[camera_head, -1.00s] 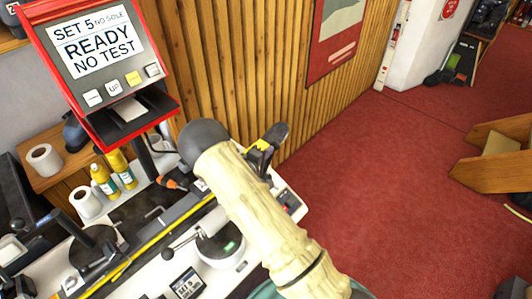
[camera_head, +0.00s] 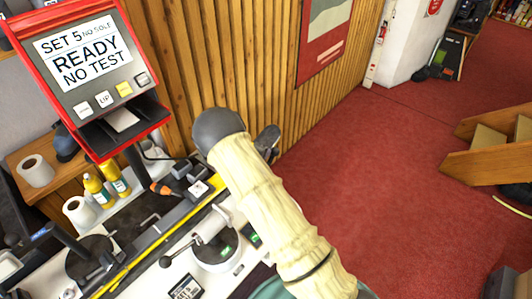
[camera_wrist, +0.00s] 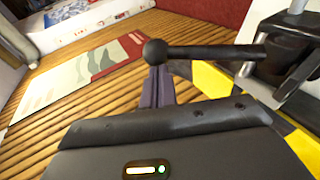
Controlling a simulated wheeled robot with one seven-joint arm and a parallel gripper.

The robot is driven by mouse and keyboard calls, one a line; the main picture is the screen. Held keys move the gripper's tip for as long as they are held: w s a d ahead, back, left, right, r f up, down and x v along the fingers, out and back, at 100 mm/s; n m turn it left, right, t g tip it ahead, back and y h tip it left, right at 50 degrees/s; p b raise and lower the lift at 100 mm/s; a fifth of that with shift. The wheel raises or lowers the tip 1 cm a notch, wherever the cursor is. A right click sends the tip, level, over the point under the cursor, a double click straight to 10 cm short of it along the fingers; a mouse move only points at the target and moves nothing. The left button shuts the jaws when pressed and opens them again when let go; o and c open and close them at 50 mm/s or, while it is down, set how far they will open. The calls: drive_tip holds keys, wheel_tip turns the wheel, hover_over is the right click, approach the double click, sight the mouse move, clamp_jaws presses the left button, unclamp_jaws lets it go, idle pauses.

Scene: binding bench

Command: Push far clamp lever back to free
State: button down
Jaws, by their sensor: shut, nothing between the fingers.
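In the wrist view a black clamp lever (camera_wrist: 215,52) with a round ball knob at its left end runs across the upper middle. It joins a dark clamp body (camera_wrist: 291,60) with a bright metal pin at the right. My gripper (camera_wrist: 158,74) is shut and empty. Its fingertips show just below the ball knob; I cannot tell whether they touch it. The dark gripper housing fills the bottom of that view. In the head view my cream-sleeved arm reaches over the far end of the bench and hides the lever and my fingertips.
A red-framed display (camera_head: 85,65) reading "READY NO TEST" stands left of my arm. A white round device (camera_head: 216,250) and a long yellow strip (camera_head: 145,253) lie on the bench. Yellow bottles (camera_head: 98,190) stand farther back. A slatted wood wall (camera_head: 235,60) is behind; red floor is open at right.

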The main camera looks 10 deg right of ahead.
drive_tip(key=shift+w+d+f+g+y, duration=0.25)
drive_tip(key=shift+w+d+g+y, duration=0.05)
drive_tip(key=shift+w+d+g, duration=0.1)
drive_tip(key=shift+w+d+f, duration=0.25)
drive_tip(key=shift+d+f, duration=0.05)
drive_tip(key=shift+r, duration=0.1)
drive_tip(key=shift+s+a+r+p, duration=0.45)
drive_tip(key=shift+r+p, duration=0.2)
drive_tip(key=shift+p, duration=0.3)
drive_tip(key=shift+s+a+r+p, duration=0.15)
drive_tip(key=shift+s+r+p, duration=0.1)
drive_tip(key=shift+p, duration=0.15)
drive_tip(key=b+v, duration=0.3)
drive_tip(key=v, duration=0.8)
drive_tip(key=shift+s, duration=0.25)
drive_tip(key=shift+r, duration=0.1)
drive_tip(key=shift+r, duration=0.1)
